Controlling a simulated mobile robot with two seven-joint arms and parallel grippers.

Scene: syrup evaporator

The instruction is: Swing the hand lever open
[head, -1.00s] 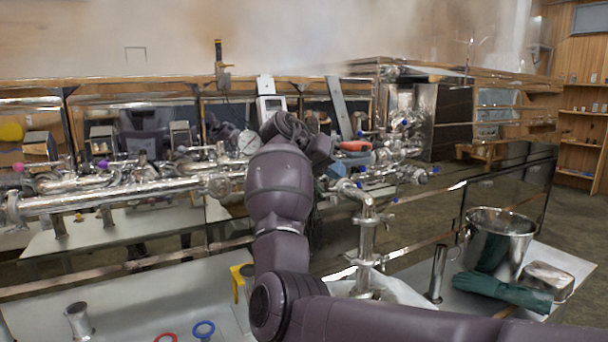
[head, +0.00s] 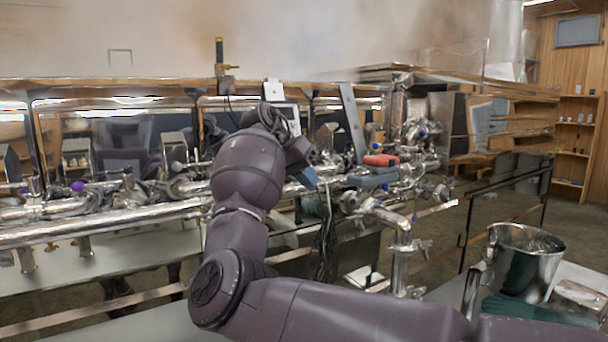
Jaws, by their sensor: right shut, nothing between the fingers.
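My right arm comes in from the lower right, bends up at the elbow and reaches to the steel pipework (head: 130,215). My right gripper (head: 306,174) is at the pipes, partly hidden by my own wrist. Its fingers are small and hard to make out; it is shut with nothing held. Several valve fittings with blue tips (head: 421,133) stand on the pipes to its right. A short pale bar (head: 437,208) sticks out from the upright pipe (head: 401,255). I cannot tell which part is the hand lever. My left gripper is out of view.
A red-topped grey object (head: 380,160) sits among the pipes right of my gripper. A steel bucket (head: 524,262) and a dark green cloth (head: 515,310) are on the right bench. A thin dark rail stands behind them. Dark cables (head: 325,235) hang below my wrist.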

